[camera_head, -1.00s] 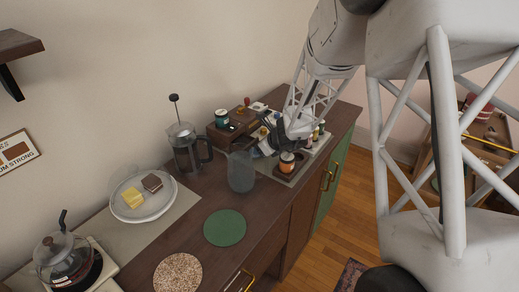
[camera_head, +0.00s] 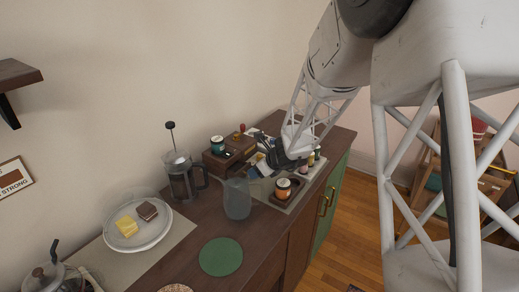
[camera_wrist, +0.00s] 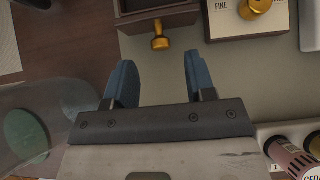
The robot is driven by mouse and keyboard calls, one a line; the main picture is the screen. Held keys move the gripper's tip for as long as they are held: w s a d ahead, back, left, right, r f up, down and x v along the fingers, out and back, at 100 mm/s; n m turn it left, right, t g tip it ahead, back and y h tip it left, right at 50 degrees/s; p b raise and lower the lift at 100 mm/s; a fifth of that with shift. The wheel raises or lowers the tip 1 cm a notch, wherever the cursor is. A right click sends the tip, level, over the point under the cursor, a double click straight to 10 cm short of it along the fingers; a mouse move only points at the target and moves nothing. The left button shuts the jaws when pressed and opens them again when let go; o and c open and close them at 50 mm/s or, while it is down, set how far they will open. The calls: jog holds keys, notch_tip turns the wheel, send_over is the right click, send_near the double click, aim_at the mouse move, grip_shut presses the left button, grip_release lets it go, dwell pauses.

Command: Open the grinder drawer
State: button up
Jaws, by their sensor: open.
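A small wooden drawer front with a brass knob (camera_wrist: 160,42) shows at the top middle of the wrist view. Beside it is a wooden box with a pale panel marked "FINE" (camera_wrist: 222,6) and a second brass knob (camera_wrist: 251,8). I cannot tell for sure which is the grinder drawer. My gripper (camera_wrist: 160,80) is open and empty, its blue fingers apart. The first knob appears ahead of the gap, not between the fingers. In the head view my gripper (camera_head: 278,157) is over the counter, right of the wooden boxes (camera_head: 222,158), and hides part of that area.
A clear pitcher (camera_head: 237,199) stands close left of my gripper; its rim shows in the wrist view. A French press (camera_head: 180,182) is farther left. A jar (camera_head: 282,189) in a wooden holder and small bottles (camera_wrist: 290,157) are at the right. A green mat (camera_head: 221,257) lies in front.

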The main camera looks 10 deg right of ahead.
jog(key=s+a+r+n+g, duration=0.1)
jog(key=s+a+r+n, duration=0.1)
jog(key=s+r+n, duration=1.1)
jog(key=shift+s+a+r+n+g+h, duration=0.3)
jog(key=shift+s+r, duration=2)
jog(key=shift+r, duration=1.5)
jog(key=w+d+f+m, duration=0.1)
jog(key=w+f+m, duration=0.3)
jog(key=w+f, duration=0.1)
jog(key=w+d+f+m+t, duration=0.1)
jog(key=w+d+f+m, duration=0.1)
jog(key=w+f+m, duration=0.3)
jog(key=w+d+f+m, duration=0.1)
jog(key=w+f+m, duration=0.3)
jog(key=f, duration=0.4)
jog(key=shift+w+d+f+m+t, duration=0.1)
jog(key=shift+w+d+m+t, duration=0.05)
jog(key=shift+w, duration=0.3)
jog(key=shift+w+d+f+m+t, duration=0.1)
jog(key=shift+w+d+m+t, duration=0.05)
jog(key=shift+w, duration=0.25)
